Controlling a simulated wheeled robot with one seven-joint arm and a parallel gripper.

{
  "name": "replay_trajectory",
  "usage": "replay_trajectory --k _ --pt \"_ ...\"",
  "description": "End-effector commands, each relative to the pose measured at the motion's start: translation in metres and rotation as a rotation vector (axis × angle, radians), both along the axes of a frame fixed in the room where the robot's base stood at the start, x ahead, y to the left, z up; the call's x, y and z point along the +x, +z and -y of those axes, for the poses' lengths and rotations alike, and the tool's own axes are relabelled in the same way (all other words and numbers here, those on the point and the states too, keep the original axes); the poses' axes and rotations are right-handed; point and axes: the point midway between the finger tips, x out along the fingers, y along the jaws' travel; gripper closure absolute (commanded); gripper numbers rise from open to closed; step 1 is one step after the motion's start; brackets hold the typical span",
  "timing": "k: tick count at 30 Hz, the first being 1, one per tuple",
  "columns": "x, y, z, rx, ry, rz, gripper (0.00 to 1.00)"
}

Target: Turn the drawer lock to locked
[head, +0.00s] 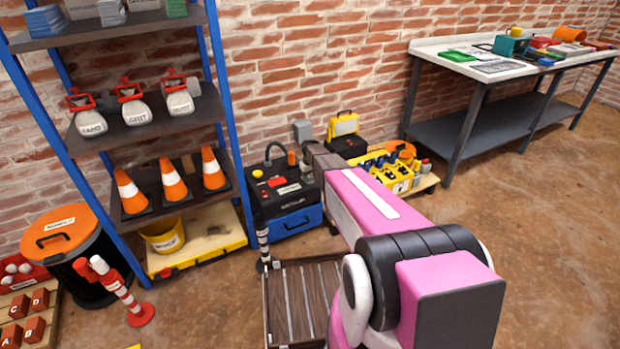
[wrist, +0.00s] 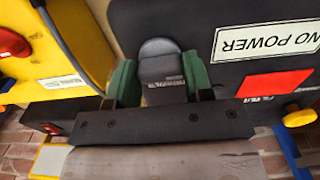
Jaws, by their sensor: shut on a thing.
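A black cabinet (head: 282,185) with a blue drawer (head: 298,221) stands on the floor by the brick wall in the head view. My arm covers part of its right side. In the wrist view, my gripper (wrist: 160,82) has its green fingers on both sides of a dark grey, round-topped piece (wrist: 160,62) and is shut on it. The piece carries small lettering. I cannot tell whether it is the drawer lock or which way it is turned. Beside it are a "NO POWER" label (wrist: 266,40) and a red patch (wrist: 274,84).
Shelving (head: 150,118) with cones and bags stands left of the cabinet. A slatted wooden platform (head: 300,300) lies in front. A low cart (head: 405,178) with yellow goods is to the right, and a workbench (head: 480,78) stands farther right. Floor at right is clear.

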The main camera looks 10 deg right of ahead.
Motion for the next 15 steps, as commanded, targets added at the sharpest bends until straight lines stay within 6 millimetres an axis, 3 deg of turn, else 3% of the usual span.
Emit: replay_trajectory --k 5,6,8,15 --pt "0.0001 0.0007 0.0001 -0.001 0.003 0.001 0.77" --pt "0.0001 0.0007 0.0001 -0.001 0.003 0.001 0.47" --pt "0.0001 0.0007 0.0001 -0.001 0.002 0.001 0.28" --pt "0.0000 0.0003 0.0000 -0.001 0.001 0.001 0.28"
